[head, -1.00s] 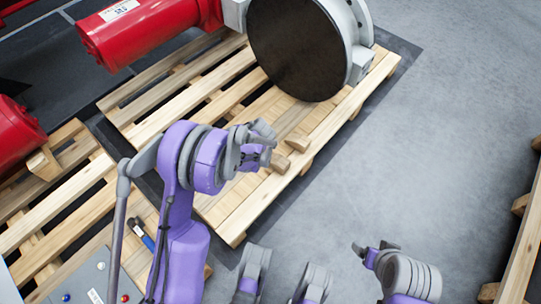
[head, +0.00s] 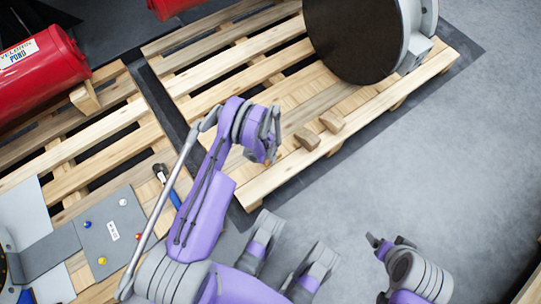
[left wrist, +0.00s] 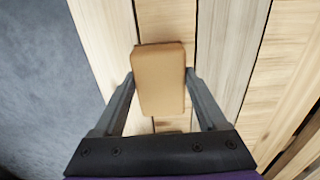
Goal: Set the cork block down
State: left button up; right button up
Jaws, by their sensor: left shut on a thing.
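The cork block (left wrist: 160,78) is a tan-brown block with rounded edges. In the left wrist view it sits between the two fingers of my left gripper (left wrist: 160,95), which is shut on it. Pale pallet boards lie beneath it; whether it touches them I cannot tell. In the head view my left gripper (head: 272,150) is over the near part of the pallet (head: 270,182), and its fingers mostly hide the block. My right gripper (head: 385,243) is over the grey floor at lower right, away from the pallet; its finger opening is unclear.
Two brown blocks, one (head: 307,138) nearer and one (head: 331,121) farther, lie on the pallet right of my left gripper. A large dark disc (head: 350,40) stands behind them. A panel with coloured knobs (head: 112,232) and a blue-handled tool (head: 168,185) are at left.

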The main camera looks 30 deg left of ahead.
pick_arm(q)
notch_tip(320, 180, down, 3)
jog(key=shift+f+b, duration=0.2)
jog(key=shift+b, duration=0.3)
jog(key=shift+c, duration=0.6)
jog(key=o, duration=1.2)
jog(key=shift+o, duration=0.2)
